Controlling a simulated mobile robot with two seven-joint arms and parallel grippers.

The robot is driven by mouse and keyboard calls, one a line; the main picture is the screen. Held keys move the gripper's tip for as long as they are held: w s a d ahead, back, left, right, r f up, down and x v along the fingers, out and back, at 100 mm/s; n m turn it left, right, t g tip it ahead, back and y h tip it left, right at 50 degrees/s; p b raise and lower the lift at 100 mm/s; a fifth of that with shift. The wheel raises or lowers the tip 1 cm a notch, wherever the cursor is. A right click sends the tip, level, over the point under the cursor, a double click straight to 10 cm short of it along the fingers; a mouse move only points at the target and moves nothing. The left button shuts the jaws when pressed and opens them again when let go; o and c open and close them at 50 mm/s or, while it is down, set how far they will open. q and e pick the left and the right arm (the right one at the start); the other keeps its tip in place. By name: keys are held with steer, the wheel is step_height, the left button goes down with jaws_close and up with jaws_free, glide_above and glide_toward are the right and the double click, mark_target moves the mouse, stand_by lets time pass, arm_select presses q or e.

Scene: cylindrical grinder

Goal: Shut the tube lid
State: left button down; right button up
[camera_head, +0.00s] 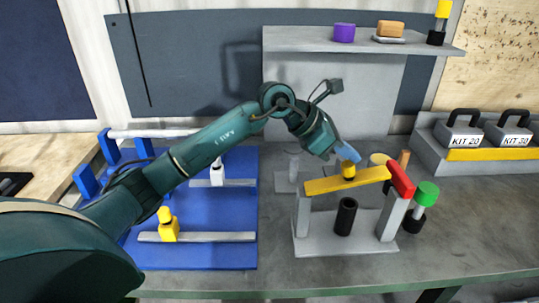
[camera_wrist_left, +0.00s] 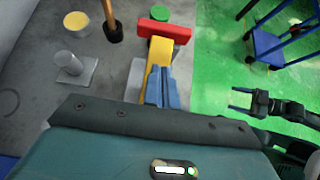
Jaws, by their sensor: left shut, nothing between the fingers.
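A grey stand (camera_head: 318,243) holds an upright black tube (camera_head: 346,217). A yellow bar (camera_head: 325,185) spans the stand's two posts above the tube, with a red block (camera_head: 401,180) at its right end. The bar looks like the lid, but I cannot be sure. A yellow knob (camera_head: 348,170) sits on the bar. My left gripper (camera_head: 347,155) is shut and empty, its blue fingertips at the knob; contact is unclear. In the left wrist view the fingers (camera_wrist_left: 161,92) cover part of the yellow bar (camera_wrist_left: 160,52), below the red block (camera_wrist_left: 164,31). My right gripper (camera_wrist_left: 238,98) is open, away to the right.
A green-topped black cylinder (camera_head: 420,207) stands right of the stand. A blue fixture (camera_head: 205,257) with grey bars lies at left. A grey shelf (camera_head: 375,47) with small objects is behind. Kit boxes (camera_head: 461,133) stand at right. The front bench (camera_head: 460,250) is clear.

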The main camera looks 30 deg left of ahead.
mark_target(372, 173)
arm_select(q)
steer(key=shift+w+d+f, duration=0.25)
steer(key=shift+d+f, duration=0.15)
steer(key=shift+f, duration=0.3)
steer(key=shift+w+d+f+b, duration=0.25)
steer(key=shift+d+f+b, duration=0.15)
steer(key=shift+f+b, duration=0.15)
arm_select(e)
steer(key=shift+s+a+f, duration=0.2)
steer(key=shift+a+f, duration=0.05)
steer(key=shift+a, duration=0.05)
steer(key=shift+r, duration=0.15)
arm_select(q)
steer(key=shift+r, duration=0.1)
arm_select(e)
steer(key=shift+w+r, duration=0.1)
steer(key=shift+w, duration=0.05)
